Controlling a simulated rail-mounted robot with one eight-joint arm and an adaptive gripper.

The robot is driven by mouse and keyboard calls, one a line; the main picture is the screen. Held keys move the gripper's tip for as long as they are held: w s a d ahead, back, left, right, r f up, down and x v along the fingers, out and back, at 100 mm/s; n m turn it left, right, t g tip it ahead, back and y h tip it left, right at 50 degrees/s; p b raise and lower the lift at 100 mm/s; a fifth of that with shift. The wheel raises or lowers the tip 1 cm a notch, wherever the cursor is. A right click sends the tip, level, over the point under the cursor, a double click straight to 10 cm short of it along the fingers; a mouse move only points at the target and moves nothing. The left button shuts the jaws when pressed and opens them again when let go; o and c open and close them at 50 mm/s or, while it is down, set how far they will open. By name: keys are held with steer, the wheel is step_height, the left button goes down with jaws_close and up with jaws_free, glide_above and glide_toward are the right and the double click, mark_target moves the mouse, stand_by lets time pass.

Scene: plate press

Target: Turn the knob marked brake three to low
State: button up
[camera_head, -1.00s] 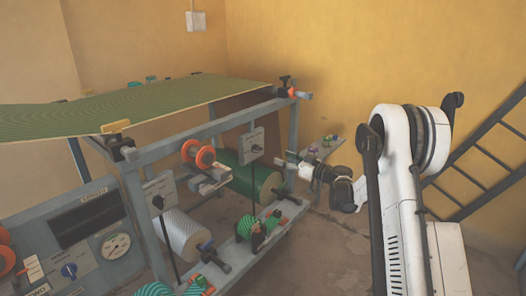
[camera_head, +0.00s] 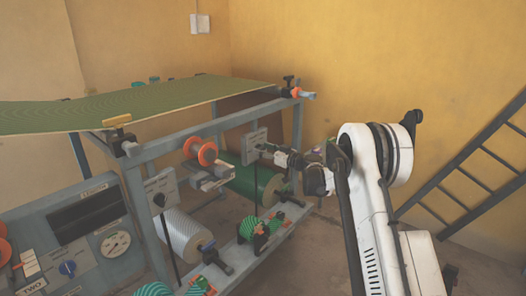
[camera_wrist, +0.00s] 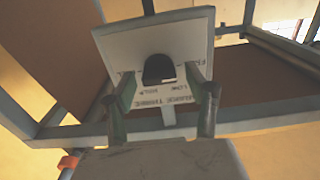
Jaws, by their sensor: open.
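The brake three knob (camera_wrist: 158,68) is a dark round-topped knob on a pale plate (camera_wrist: 118,48), which appears upside down in the wrist view. My gripper (camera_wrist: 160,74) is open, one finger on each side of the knob, with gaps visible on both sides. I cannot tell how deep the fingertips reach or whether they touch the plate. In the head view the grey plate (camera_head: 253,136) stands on the press frame, with my gripper (camera_head: 264,147) right at it. The knob's pointer direction is not readable.
A similar plate with a black knob (camera_head: 159,199) stands nearer on the frame. An orange spool (camera_head: 207,154) and a green roller (camera_head: 250,180) are left of and below my gripper. The control console (camera_head: 75,240) is at lower left. Open floor lies right of the press.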

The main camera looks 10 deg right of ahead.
steer(key=shift+c, duration=0.2)
steer(key=c, duration=1.1)
steer(key=shift+m, duration=0.3)
steer(key=m, duration=0.5)
steer(key=shift+d, duration=0.1)
steer(key=m, duration=0.6)
steer(key=shift+w+d+f, duration=0.1)
steer(key=shift+f, duration=0.05)
steer(key=o, duration=1.1)
